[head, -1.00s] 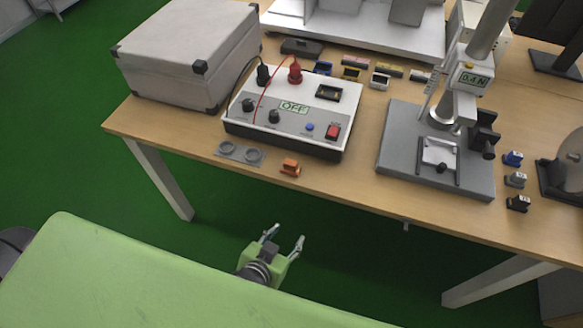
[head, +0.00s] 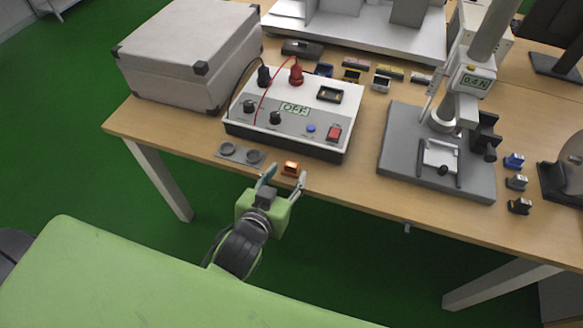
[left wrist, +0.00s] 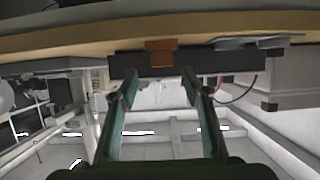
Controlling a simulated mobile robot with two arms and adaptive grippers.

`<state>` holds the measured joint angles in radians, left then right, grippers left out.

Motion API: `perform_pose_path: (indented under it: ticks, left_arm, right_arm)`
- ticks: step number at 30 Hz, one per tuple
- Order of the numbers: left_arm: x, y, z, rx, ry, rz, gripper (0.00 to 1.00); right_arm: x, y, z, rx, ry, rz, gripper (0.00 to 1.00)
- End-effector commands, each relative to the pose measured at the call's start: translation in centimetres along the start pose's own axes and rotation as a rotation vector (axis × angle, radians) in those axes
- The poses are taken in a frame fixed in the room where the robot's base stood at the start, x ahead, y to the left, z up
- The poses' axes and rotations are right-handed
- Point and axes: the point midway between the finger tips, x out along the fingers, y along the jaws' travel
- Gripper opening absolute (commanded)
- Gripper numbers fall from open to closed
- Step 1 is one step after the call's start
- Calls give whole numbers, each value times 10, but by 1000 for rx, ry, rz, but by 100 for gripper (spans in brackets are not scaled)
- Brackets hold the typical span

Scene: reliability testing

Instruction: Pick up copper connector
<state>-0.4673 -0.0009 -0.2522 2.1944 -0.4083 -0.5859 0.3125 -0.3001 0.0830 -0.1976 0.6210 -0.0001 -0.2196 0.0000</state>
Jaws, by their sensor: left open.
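The copper connector (head: 291,168) is a small orange-brown block on the wooden table near its front edge, in front of the white test box. In the left wrist view the connector (left wrist: 161,51) shows above and between the fingertips, at the table edge. My left gripper (head: 284,180) is open and empty, with its fingers pointing at the connector from the front edge. In the left wrist view my left gripper (left wrist: 158,82) has its two fingers spread apart, with nothing between them. Contact with the connector cannot be made out. My right gripper is not in view.
The white test box (head: 290,120) reading OFF stands behind the connector. A grey plate with two rings (head: 240,153) lies just left of it. A force test stand (head: 435,150) and several small connectors (head: 516,182) are to the right. Bare table lies right of the connector.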

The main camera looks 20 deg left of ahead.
Motion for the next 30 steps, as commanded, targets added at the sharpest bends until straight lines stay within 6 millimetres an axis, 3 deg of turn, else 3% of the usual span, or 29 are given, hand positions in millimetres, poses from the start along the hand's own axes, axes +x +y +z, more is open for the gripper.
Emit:
perform_pose_path:
  ticks: [7, 16, 25, 26, 30]
  left_arm:
    - [16, -1, 0, 0, 1, 0, 43]
    - [55, -4, 3, 0, 0, 1, 43]
    - [61, -4, 4, -1, -1, 1, 43]
    - [61, -4, 4, -1, -1, 1, 40]
    - [60, -4, 4, -1, -1, 1, 4]
  right_arm:
    - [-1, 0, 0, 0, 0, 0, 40]
    - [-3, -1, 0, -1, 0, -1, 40]
    - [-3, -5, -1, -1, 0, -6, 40]
    - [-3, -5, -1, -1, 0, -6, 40]
    - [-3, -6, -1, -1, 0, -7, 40]
